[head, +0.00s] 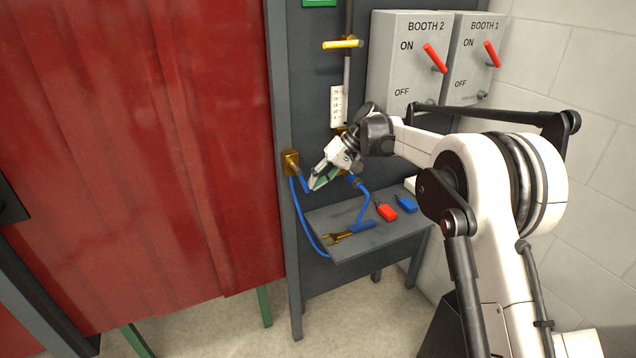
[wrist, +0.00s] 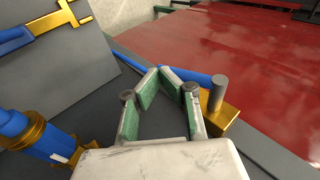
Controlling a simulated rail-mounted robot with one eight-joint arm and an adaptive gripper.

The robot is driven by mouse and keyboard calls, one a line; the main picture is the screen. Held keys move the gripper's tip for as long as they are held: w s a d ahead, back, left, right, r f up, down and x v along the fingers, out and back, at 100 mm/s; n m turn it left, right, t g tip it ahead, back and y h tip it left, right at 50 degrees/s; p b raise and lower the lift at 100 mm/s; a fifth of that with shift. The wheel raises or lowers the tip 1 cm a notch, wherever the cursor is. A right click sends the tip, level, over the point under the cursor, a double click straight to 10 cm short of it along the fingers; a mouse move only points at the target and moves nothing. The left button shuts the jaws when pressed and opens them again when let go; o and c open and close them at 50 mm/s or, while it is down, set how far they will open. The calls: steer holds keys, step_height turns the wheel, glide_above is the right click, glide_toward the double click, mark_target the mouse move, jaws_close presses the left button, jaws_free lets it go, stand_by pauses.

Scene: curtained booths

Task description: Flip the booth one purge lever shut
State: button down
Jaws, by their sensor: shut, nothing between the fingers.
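A yellow lever handle (head: 342,43) sits crosswise on the grey vertical pipe above the shelf; no label on it is readable, so I cannot tell whether it is the booth one purge lever. My gripper (head: 312,186) is well below that handle, beside a brass fitting (head: 291,163) on the grey post. In the wrist view my gripper's green-padded fingers (wrist: 160,72) come together at the tips, with nothing held. The brass fitting and its grey pin also show there (wrist: 222,114), just right of the fingers. The wrist view does not show the yellow handle.
Switch boxes marked BOOTH 2 (head: 402,73) and BOOTH 1 (head: 468,78) have red levers tilted up toward ON. Blue hose (head: 305,222) hangs nearby. A red curtain (head: 150,140) fills the left.

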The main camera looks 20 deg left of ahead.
steer(key=shift+s+a+f+b, duration=0.55)
steer(key=shift+s+f+b, duration=0.1)
steer(key=shift+f, duration=0.05)
steer(key=shift+s+a, duration=0.1)
steer(key=shift+a, duration=0.05)
stand_by(0.4)
steer(key=v, duration=1.2)
